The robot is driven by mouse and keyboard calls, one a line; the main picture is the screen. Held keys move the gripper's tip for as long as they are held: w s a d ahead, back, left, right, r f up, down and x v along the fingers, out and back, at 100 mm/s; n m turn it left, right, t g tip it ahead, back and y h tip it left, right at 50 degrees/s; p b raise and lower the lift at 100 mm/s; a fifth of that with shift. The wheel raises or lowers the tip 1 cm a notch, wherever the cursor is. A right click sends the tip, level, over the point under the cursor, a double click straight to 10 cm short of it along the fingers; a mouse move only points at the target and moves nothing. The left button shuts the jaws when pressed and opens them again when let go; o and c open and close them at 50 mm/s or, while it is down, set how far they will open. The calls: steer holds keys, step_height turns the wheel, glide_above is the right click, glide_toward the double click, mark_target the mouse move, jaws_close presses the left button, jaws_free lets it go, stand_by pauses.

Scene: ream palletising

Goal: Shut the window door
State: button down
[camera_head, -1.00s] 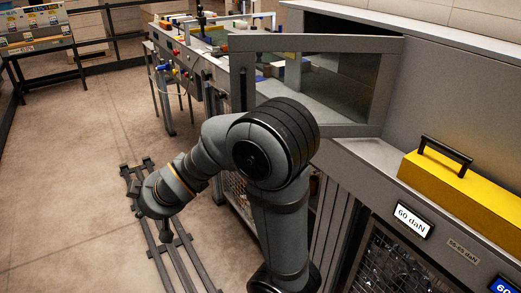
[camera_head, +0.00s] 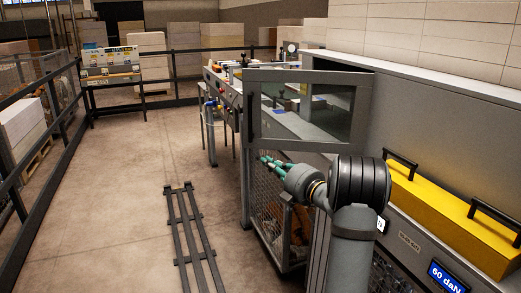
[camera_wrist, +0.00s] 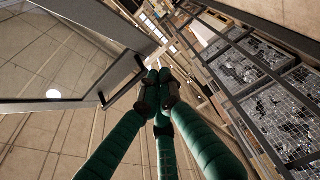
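The window door (camera_head: 251,112) is a grey frame with a glass pane. It stands open, swung out from the machine, in the head view. In the wrist view its frame (camera_wrist: 50,106) crosses the upper left, with a black handle (camera_wrist: 124,82) on it. My gripper (camera_head: 266,160), with green fingers, is just below the door's lower edge in the head view. In the wrist view the fingertips of my gripper (camera_wrist: 158,76) come together close beside the handle, with nothing visible between them. Whether they touch the handle I cannot tell.
A yellow cover (camera_head: 455,215) with black handles sits on the machine at right. A wire mesh guard (camera_head: 268,208) stands below the door. Grey floor rails (camera_head: 187,225) lie to the left, with open floor around them. A black fence (camera_head: 60,120) runs along the far left.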

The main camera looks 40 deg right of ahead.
steer(key=p, duration=0.2)
glide_toward(253, 146)
steer(key=w+a, duration=0.3)
steer(key=d, duration=0.1)
steer(key=w+d+p, duration=0.1)
steer(key=shift+w+d, duration=0.5)
steer(key=shift+w, duration=0.15)
steer(key=shift+d, duration=0.15)
